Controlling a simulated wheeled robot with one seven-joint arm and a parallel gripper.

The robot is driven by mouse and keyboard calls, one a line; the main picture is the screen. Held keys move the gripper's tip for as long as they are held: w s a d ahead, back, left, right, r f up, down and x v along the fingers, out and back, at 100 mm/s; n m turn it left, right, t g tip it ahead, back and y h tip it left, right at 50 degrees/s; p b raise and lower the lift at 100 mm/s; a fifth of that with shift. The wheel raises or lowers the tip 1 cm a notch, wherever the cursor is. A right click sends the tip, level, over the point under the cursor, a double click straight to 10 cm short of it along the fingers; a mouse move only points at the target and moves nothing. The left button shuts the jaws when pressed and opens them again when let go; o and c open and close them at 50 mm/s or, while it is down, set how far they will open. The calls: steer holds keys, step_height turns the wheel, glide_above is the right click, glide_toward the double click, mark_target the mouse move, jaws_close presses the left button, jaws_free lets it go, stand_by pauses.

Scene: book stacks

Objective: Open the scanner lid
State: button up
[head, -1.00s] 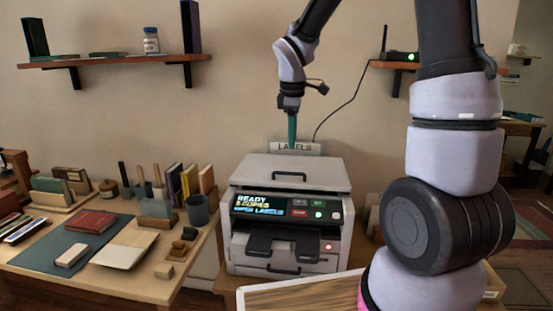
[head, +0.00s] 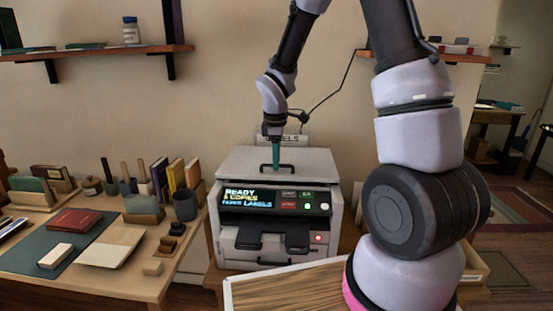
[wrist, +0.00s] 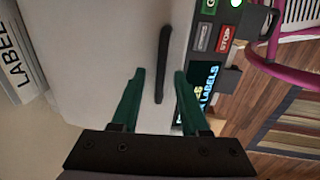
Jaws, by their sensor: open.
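The scanner (head: 270,215) is a grey box with a lit panel reading READY and LABELS. Its flat grey lid (head: 240,161) is down, with a dark bar handle (head: 279,169) near the front edge. My gripper (head: 276,166) points down just over the lid at the handle. In the wrist view its two green fingers (wrist: 155,72) are apart, and the handle (wrist: 163,65) lies in the gap between their tips. I cannot tell whether the fingers touch the handle or the lid.
A desk (head: 120,285) with books, pots and small blocks stands on the left. A LABELS sign (head: 285,140) is behind the scanner. A wooden-topped surface (head: 290,290) is in front. A shelf (head: 100,53) hangs on the wall.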

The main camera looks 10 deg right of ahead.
jaws_close()
stand_by(1.4)
